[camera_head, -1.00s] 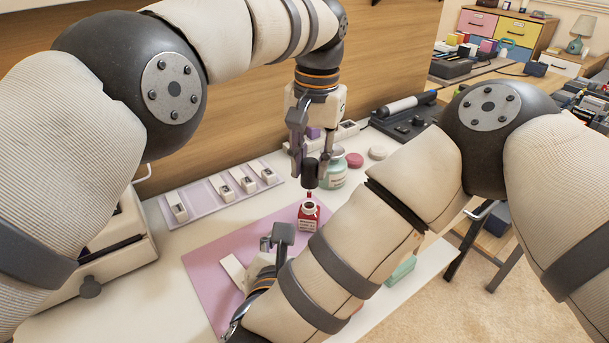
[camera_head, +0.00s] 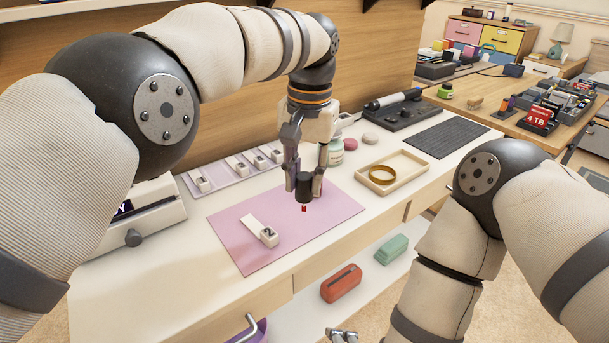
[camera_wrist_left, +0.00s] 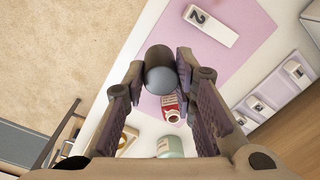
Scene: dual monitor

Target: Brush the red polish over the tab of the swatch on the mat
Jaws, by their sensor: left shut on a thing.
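My left gripper (camera_head: 305,182) is shut on the black cap (camera_head: 304,187), holding it above the pink mat (camera_head: 235,225).
A rack of white swatches (camera_head: 235,170) stands behind the mat. A teal jar (camera_head: 335,154) and a pink lid (camera_head: 350,144) are behind the gripper. A tray (camera_head: 400,170) with a gold ring lies to the right. The mat's front is clear.

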